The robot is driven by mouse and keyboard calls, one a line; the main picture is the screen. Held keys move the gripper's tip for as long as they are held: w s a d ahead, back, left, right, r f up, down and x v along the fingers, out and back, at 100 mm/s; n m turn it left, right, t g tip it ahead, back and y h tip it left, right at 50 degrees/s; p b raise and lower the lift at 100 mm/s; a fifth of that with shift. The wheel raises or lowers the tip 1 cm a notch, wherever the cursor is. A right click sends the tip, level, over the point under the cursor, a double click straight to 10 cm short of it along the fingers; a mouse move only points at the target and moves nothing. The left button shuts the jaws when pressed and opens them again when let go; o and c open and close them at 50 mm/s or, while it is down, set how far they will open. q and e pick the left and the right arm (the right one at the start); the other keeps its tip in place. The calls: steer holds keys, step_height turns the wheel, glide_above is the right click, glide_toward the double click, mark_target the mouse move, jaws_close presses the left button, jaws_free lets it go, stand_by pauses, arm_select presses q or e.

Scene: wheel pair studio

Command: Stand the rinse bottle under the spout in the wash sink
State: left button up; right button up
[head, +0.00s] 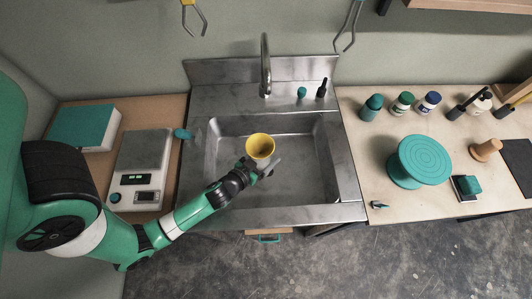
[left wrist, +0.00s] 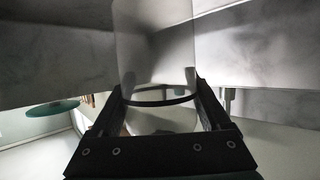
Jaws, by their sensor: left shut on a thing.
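The wash sink (head: 222,128) is a steel basin with a raised back panel. Its curved metal spout (head: 265,65) rises from the middle of the back deck. The vessel looks upright, in front of the spout and nearer the camera. The left wrist view shows a pale, see-through body (left wrist: 155,45) with a dark band between the fingers (left wrist: 157,108). The vessel's underside and its height above the basin floor are hidden. My right gripper is out of view.
A small teal item (head: 301,92) and a dark bottle (head: 322,88) stand on the sink deck, right of the spout. A scale (head: 142,165) is left of the sink. A teal wheel (head: 420,160) and several jars are on the right counter. The basin looks otherwise empty.

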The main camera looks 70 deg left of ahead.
arm_select(q)
step_height(320, 180, down, 2)
steer(key=shift+f+b, duration=0.2)
steer(key=shift+b, duration=0.55)
steer(key=w+a+p, duration=0.1)
steer(key=a+p, duration=0.1)
steer(key=w+a+p, duration=0.3)
steer(key=a+p, duration=0.1)
steer(key=shift+w+a+f, duration=0.25)
steer(key=shift+a+f, duration=0.05)
steer(key=shift+f, duration=0.05)
steer(key=shift+w+a+f+p, duration=0.25)
steer(key=shift+w+a+p, duration=0.05)
steer(key=shift+a, duration=0.15)
steer(key=shift+f+b, duration=0.6)
steer(key=shift+f, duration=0.05)
steer(key=o, duration=1.3)
steer(key=shift+s+d, duration=0.1)
steer(key=shift+s+d+p, duration=0.15)
steer(key=shift+s+d, duration=0.2)
steer(key=shift+s, duration=0.3)
steer(key=shift+s+d+p, duration=0.15)
steer(key=shift+s+d, duration=0.2)
steer(key=shift+s, duration=0.25)
steer(key=shift+s+d+p, duration=0.15)
steer(key=shift+s+d, duration=0.2)
steer(key=shift+s, duration=0.3)
